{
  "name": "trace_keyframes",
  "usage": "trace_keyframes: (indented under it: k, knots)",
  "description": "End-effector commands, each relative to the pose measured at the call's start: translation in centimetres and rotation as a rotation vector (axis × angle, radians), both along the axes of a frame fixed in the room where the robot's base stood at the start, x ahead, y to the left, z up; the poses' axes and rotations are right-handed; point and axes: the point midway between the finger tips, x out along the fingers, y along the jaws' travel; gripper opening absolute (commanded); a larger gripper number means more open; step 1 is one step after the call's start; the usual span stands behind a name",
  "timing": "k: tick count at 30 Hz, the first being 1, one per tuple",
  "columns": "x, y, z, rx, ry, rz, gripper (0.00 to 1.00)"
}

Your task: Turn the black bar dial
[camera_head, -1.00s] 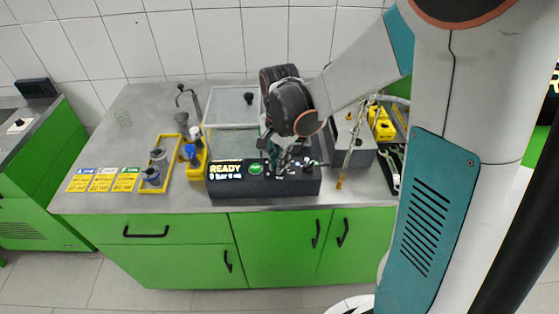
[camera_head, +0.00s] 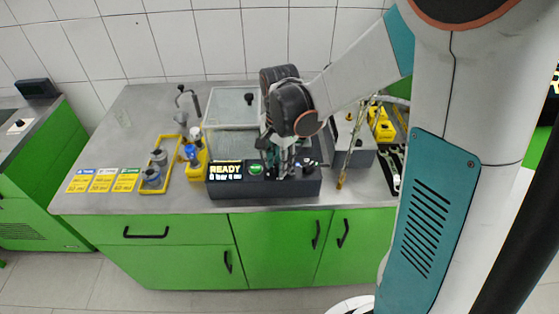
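A dark control box (camera_head: 230,187) stands near the front of the grey bench. Its display (camera_head: 226,171) reads "READY" with a smaller line below, and a green button (camera_head: 255,169) is beside it. My gripper (camera_head: 284,172) points down over the right half of the box's panel, right of the green button. The black bar dial cannot be made out; the gripper covers that part of the panel. The fingers are small and dark here, so I cannot tell whether they are open, shut or touching a dial.
A clear-lidded case (camera_head: 230,106) stands behind the box. A yellow tray (camera_head: 150,188) with grey parts and a yellow holder (camera_head: 197,165) with a blue part are to the left.

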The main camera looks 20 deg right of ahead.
Motion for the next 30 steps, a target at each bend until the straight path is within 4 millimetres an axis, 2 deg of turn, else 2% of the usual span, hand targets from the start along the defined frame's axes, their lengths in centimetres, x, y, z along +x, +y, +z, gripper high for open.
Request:
trace_keyframes:
  k: [4,8,21,25,30]
  knots:
    - [0.0,0.0,0.4,0.000,0.000,0.000,0.31]
    - [0.0,0.0,2.0,0.000,0.000,0.000,0.31]
    - [0.0,0.0,10.0,0.000,0.000,0.000,0.31]
    - [0.0,0.0,11.3,0.000,0.000,0.000,0.31]
    - [0.0,0.0,12.0,0.000,0.000,0.000,0.31]
